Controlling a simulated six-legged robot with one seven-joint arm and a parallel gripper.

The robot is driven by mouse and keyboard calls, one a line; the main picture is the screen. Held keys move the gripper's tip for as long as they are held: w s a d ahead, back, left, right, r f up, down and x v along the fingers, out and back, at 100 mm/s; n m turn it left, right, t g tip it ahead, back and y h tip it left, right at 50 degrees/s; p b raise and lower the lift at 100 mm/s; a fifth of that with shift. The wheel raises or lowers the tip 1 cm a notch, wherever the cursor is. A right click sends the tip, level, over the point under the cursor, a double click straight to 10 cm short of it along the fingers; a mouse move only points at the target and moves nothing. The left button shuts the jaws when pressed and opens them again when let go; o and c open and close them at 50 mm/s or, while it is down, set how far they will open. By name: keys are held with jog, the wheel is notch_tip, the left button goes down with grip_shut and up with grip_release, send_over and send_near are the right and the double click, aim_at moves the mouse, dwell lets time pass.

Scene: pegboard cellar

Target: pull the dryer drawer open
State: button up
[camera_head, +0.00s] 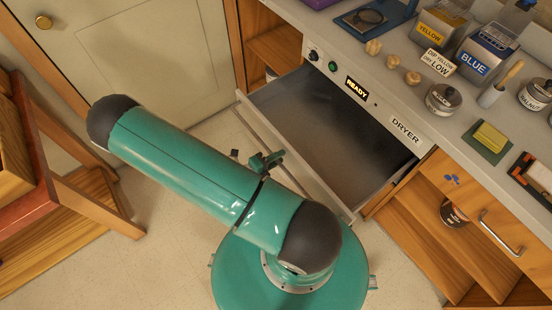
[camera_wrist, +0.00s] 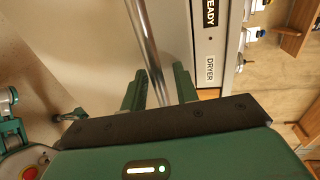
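The dryer drawer (camera_head: 318,128) stands out from the counter front, its dark, empty-looking tray showing in the head view. Its pale front edge (camera_head: 262,128) is partly hidden behind my green arm. In the wrist view, a shiny metal bar (camera_wrist: 146,40), which looks like the drawer's handle, runs down between the two green fingers of my gripper (camera_wrist: 159,88). The fingers are apart, with a visible gap on each side of the bar. In the head view, a small part of my gripper (camera_head: 266,160) shows beside the drawer front; the rest is hidden by my arm.
The counter front carries a lit READY display (camera_head: 357,88) and a DRYER label (camera_head: 405,131). Jars, a yellow box (camera_head: 440,27) and a blue box (camera_head: 486,50) stand on the counter. A wooden stand (camera_head: 75,200) is at left. Pale floor lies before the drawer.

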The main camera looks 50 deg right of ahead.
jog(key=shift+a, duration=0.1)
jog(key=v, duration=1.3)
jog(key=shift+a, duration=0.3)
jog(key=shift+w, duration=0.1)
jog(key=a+r+m+t+y, duration=0.2)
jog(key=r+m+y, duration=0.3)
jog(key=r+m, duration=0.6)
jog(key=s+a+r+m+t+y, duration=0.1)
jog(key=r+m+y, duration=0.4)
jog(key=r+m, duration=0.6)
jog(key=a+r+m+t+y, duration=0.3)
jog(key=r+m+t+y, duration=0.2)
jog(key=r+m, duration=0.7)
notch_tip(320, 180, up, 6)
jog(key=shift+s+a+f+y, duration=0.1)
jog(key=shift+s+a+y, duration=0.2)
jog(key=shift+s+a, duration=0.1)
jog(key=shift+d, duration=0.2)
